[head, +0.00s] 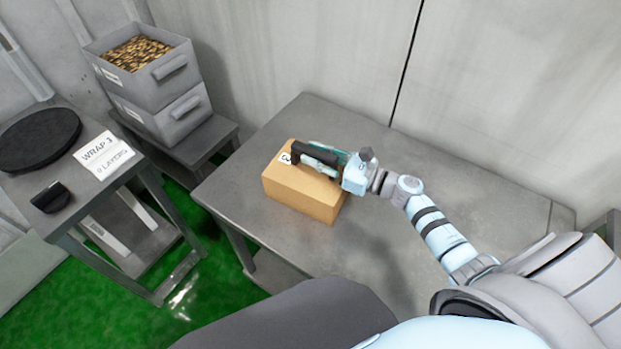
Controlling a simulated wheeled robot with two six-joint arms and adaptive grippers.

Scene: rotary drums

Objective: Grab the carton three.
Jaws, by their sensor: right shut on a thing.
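The carton three (300,194) is a tan cardboard box on the grey table, left of the table's middle. A white label with a "3" (286,158) shows at its upper left corner. My right gripper (303,153) reaches in from the right and lies across the carton's far top edge. It is shut on the carton, and its fingers hide part of the top. The carton appears to rest on the tabletop. My left gripper is not in view.
The grey table (400,255) has free room right of the carton. A stack of grey bins (160,85), the top one filled with small brown pieces, stands on a low stand at the left. A side table holds a black disc (40,140), a small black object (50,197) and a "WRAP" sign (103,155).

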